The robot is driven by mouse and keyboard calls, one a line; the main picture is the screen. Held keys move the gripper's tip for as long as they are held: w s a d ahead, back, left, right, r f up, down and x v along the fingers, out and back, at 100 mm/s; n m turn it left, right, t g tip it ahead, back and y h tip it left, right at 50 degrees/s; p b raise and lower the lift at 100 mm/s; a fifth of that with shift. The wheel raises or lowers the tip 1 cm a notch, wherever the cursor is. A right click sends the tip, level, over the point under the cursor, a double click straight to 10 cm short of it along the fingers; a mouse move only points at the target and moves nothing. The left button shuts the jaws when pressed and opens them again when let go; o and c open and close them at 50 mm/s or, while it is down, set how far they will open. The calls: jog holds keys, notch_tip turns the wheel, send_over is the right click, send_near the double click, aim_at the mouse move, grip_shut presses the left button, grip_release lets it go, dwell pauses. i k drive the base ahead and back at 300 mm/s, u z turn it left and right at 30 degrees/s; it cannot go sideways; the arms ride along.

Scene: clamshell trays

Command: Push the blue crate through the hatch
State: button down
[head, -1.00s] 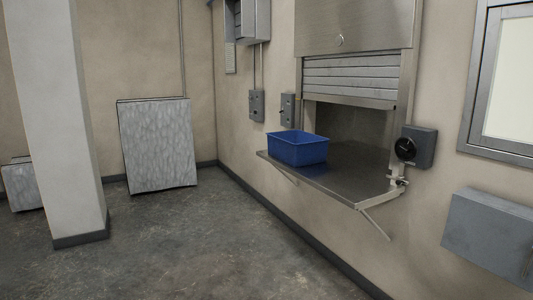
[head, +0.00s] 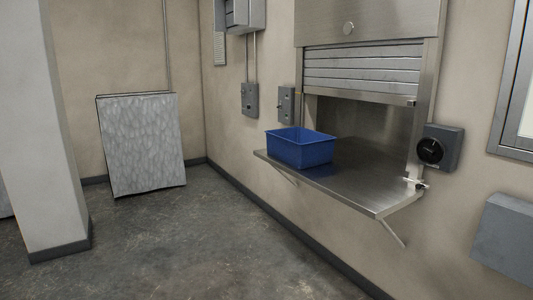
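The blue crate (head: 302,153) is an open-topped rectangular bin. It stands upright on the left part of the steel shelf (head: 352,183) in front of the hatch. The hatch (head: 358,118) is an opening in the wall with a slatted metal shutter (head: 362,68) raised partway above it. The gap under the shutter shows a grey metal interior. The crate sits in front of the opening's left side. My gripper is not in view.
Brackets hold the shelf off the wall. A grey box with a black dial (head: 440,148) is on the wall right of the hatch. A grey box (head: 507,238) juts out at lower right. A pillar (head: 42,130) and a leaning panel (head: 142,145) stand left. The floor before the shelf is clear.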

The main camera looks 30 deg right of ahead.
aim_at(300, 148)
jog(key=i, duration=3.65)
